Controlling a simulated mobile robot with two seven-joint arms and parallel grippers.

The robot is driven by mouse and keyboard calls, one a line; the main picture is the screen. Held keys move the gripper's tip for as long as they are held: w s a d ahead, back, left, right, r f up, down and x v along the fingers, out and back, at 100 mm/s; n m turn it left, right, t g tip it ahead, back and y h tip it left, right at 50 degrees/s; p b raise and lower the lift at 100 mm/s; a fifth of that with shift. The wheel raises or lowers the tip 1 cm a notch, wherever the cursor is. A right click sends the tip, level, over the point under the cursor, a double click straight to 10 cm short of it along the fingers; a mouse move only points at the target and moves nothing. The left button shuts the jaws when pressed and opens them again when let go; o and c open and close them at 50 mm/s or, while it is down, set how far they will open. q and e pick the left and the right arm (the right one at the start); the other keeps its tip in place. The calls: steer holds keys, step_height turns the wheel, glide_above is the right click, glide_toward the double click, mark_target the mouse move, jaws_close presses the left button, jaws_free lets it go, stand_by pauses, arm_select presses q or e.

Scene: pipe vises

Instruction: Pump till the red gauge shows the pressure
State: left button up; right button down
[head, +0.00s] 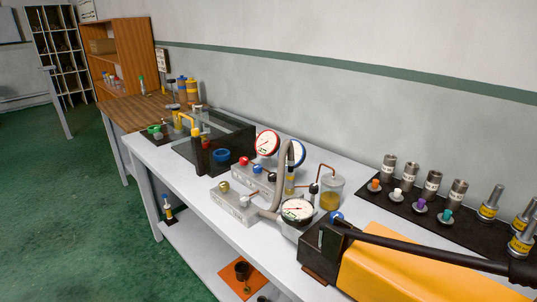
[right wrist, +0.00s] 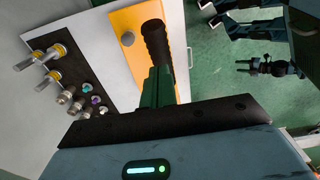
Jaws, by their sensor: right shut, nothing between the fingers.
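The red-rimmed gauge (head: 267,143) stands behind the valves on the table, its white dial facing me; its needle is too small to read. The pump has a yellow body (head: 400,268) and a long black lever (head: 430,248) running to the right edge. In the right wrist view the yellow body (right wrist: 128,38) and the lever's black grip (right wrist: 156,42) show. My right gripper (right wrist: 160,72) is shut and empty, its green fingers close by the grip's end; I cannot tell if they touch it. What looks like my left gripper (right wrist: 258,66) is far from the pump, jaws unclear.
A blue-rimmed gauge (head: 298,152) and a black-rimmed gauge (head: 297,211) stand nearby. Valve blocks with coloured knobs (head: 244,161), a hose (head: 285,180) and a jar (head: 331,191) crowd the middle. A black mat (head: 410,205) with several fittings lies behind the pump.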

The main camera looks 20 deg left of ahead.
steer(key=shift+f+b, duration=0.45)
steer(key=shift+f, duration=1.25)
arm_select(q)
steer(key=shift+s+f, duration=0.55)
steer(key=shift+f, duration=0.2)
arm_select(e)
steer(key=shift+f, duration=0.1)
arm_select(q)
steer(key=shift+s+f+g+b, duration=0.3)
steer(key=shift+s+f+b, duration=0.05)
steer(key=shift+f, duration=0.15)
arm_select(e)
steer(key=shift+s+d+f, duration=0.15)
steer(key=shift+d+f, duration=0.1)
steer(key=shift+f, duration=0.65)
steer(key=shift+s+d+f, duration=0.1)
steer(key=shift+d+f, duration=0.1)
steer(key=shift+f, duration=0.75)
steer(key=shift+s+d+f, duration=0.15)
steer(key=shift+d+f, duration=0.1)
steer(key=shift+f, duration=0.8)
